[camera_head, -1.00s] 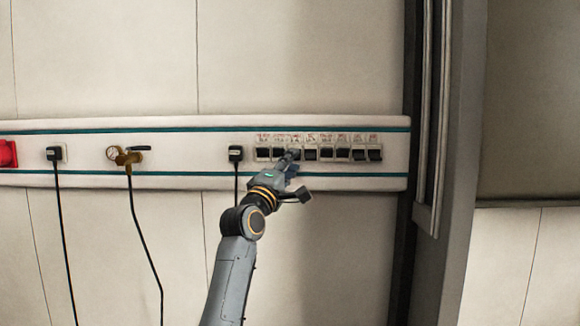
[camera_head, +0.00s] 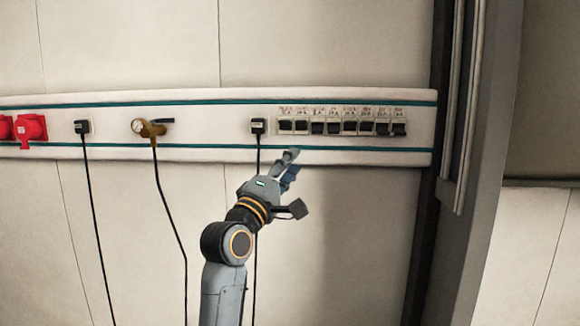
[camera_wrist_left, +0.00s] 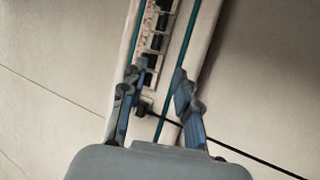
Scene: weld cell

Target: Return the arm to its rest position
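My left arm comes up from the bottom middle of the head view. Its gripper (camera_head: 290,165) is in front of the wall, just below the row of switches. In the left wrist view my left gripper (camera_wrist_left: 160,80) has its two blue-grey fingers apart, with nothing held between them. The switch row (camera_head: 342,121), black levers under small printed labels, sits on the wall rail. In the wrist view the switch row (camera_wrist_left: 157,35) lies beyond the fingertips. The gripper looks clear of the switches. My right gripper is not in view.
The white rail (camera_head: 205,119) with teal stripes carries red sockets (camera_head: 31,128), a black plug (camera_head: 82,127), a brass valve with gauge (camera_head: 150,128) and another black plug (camera_head: 258,126). Cables hang below. A grey post (camera_head: 478,170) stands at the right.

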